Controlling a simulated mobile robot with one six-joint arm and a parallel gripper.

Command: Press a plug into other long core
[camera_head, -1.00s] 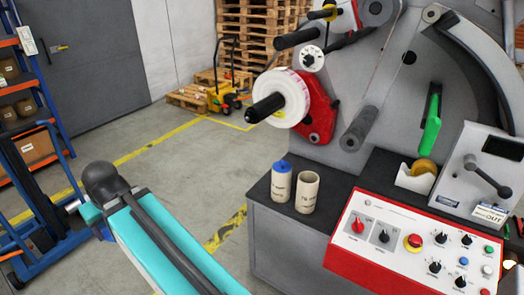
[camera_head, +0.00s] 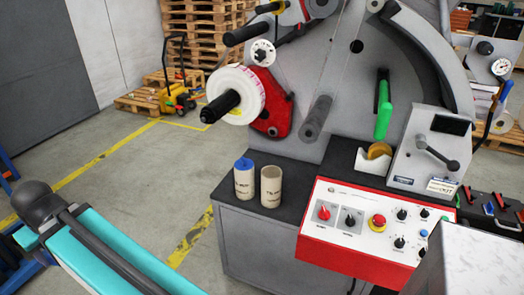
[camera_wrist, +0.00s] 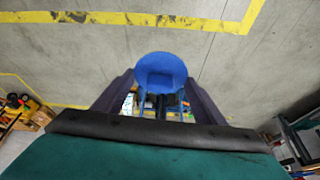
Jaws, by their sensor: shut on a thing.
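Two upright cardboard cores stand side by side on the dark bench top. The left core (camera_head: 244,184) has a blue plug (camera_head: 243,163) in its top end. The other long core (camera_head: 271,189) has an open top with no plug in it. My gripper (camera_wrist: 160,90) is seen only in the wrist view. Its two dark fingers are shut on a blue plug (camera_wrist: 160,73), whose round, cup-like end faces the camera. The floor shows behind this plug, and neither core can be made out in the wrist view.
The red-edged control panel (camera_head: 362,222) stands right of the cores. The grey rewinder with its white label roll (camera_head: 238,92) rises behind them. A gold roll in a white holder (camera_head: 372,163) sits farther right. Open floor lies left of the bench.

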